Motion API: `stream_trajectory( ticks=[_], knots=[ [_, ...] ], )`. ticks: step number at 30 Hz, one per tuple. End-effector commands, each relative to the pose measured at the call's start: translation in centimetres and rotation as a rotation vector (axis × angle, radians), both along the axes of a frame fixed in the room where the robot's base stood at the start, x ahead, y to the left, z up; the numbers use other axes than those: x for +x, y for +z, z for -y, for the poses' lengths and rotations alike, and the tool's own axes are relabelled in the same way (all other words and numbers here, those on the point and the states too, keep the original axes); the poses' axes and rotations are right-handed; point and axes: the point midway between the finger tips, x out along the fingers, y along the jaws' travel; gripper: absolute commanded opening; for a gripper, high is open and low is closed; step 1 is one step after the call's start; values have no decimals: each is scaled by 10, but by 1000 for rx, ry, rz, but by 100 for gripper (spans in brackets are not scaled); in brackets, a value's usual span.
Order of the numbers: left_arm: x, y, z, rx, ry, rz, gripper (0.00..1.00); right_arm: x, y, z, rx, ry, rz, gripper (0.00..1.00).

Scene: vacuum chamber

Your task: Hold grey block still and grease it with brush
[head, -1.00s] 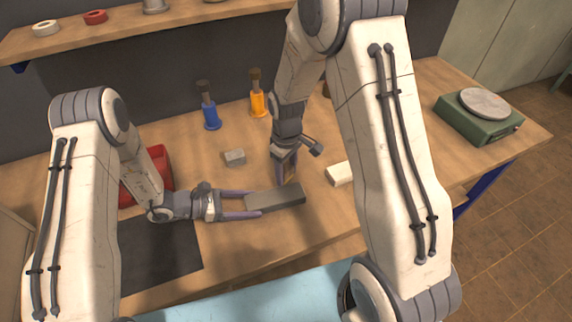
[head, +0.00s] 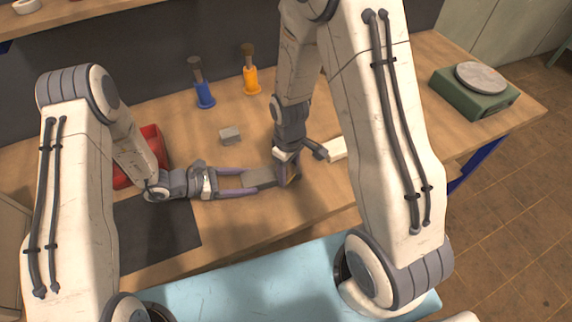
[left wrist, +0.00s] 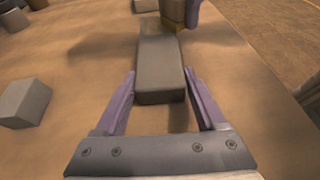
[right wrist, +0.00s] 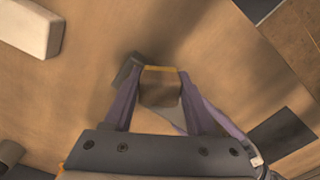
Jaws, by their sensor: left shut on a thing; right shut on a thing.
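A long dark grey block (head: 258,177) lies in front of my left gripper (head: 240,185). My left gripper is shut on its near end, with a purple finger on each side. The block also shows in the left wrist view (left wrist: 160,66). My right gripper (head: 287,175) points down over the block's far end and hides part of it. It is shut on a brown brush (right wrist: 160,87) with a yellow edge, which also shows in the left wrist view (left wrist: 174,12). I cannot tell whether the brush touches the block.
A small light grey block (head: 229,135) and a white block (head: 337,149) lie near the arms. A blue item (head: 204,94) and an orange item (head: 251,80) stand behind. A red bin (head: 152,139) and dark mat (head: 155,232) are at left, a green scale (head: 474,96) at right.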

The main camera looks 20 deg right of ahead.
Motion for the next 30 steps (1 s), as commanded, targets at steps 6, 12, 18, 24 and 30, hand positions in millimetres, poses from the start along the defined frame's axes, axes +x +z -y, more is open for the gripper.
stream_trajectory(
  ticks=[6,12,18,24,30],
  knots=[
    [0,1,0,-2,0,1,0,24,1,0,1,-1,5,12],
    [0,1,0,-2,0,1,0,42,1,-1,1,-1,4,12],
    [0,1,0,-2,0,1,0,60,1,-1,1,0,4,12],
    [0,1,0,-2,0,1,0,59,0,12,0,-1,2,12],
    [0,1,0,-2,0,1,0,40,0,11,0,0,2,12]
  ],
)
